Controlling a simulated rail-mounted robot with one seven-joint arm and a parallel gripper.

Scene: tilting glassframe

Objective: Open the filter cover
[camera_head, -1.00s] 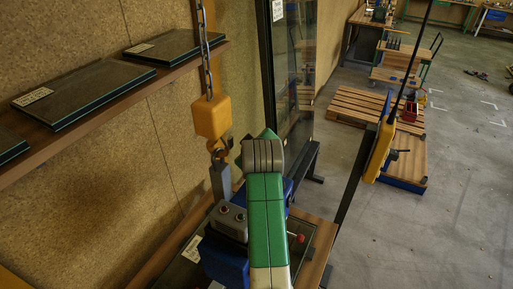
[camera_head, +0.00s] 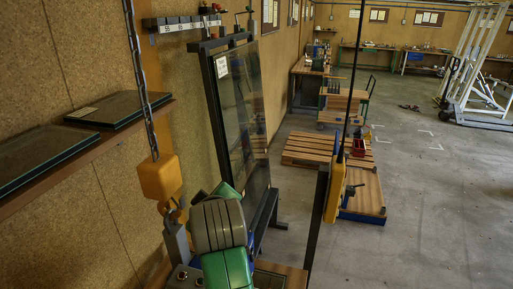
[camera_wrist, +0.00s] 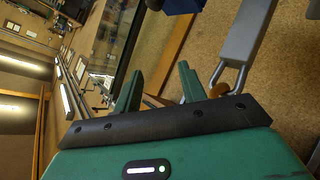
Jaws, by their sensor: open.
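I cannot identify a filter cover in either view. My gripper (camera_wrist: 158,88) shows in the wrist view with its two green fingers apart and nothing between them. Beyond it are a dark-framed glass pane (camera_wrist: 122,38) and brown boards. In the head view my green and grey arm fills the bottom middle and hides my gripper. A tall glass frame (camera_head: 236,110) stands upright behind the arm, with a white label at its upper left. A grey box with round buttons (camera_head: 184,279) sits at the lower edge, partly cut off.
An orange hoist block (camera_head: 160,178) hangs on a chain close left of my arm. A grey lifting bar with a shackle (camera_wrist: 245,40) is near my gripper's right side. A wall shelf (camera_head: 95,150) holds dark panels. A yellow pendant (camera_head: 335,190) hangs at right. Open floor lies further right.

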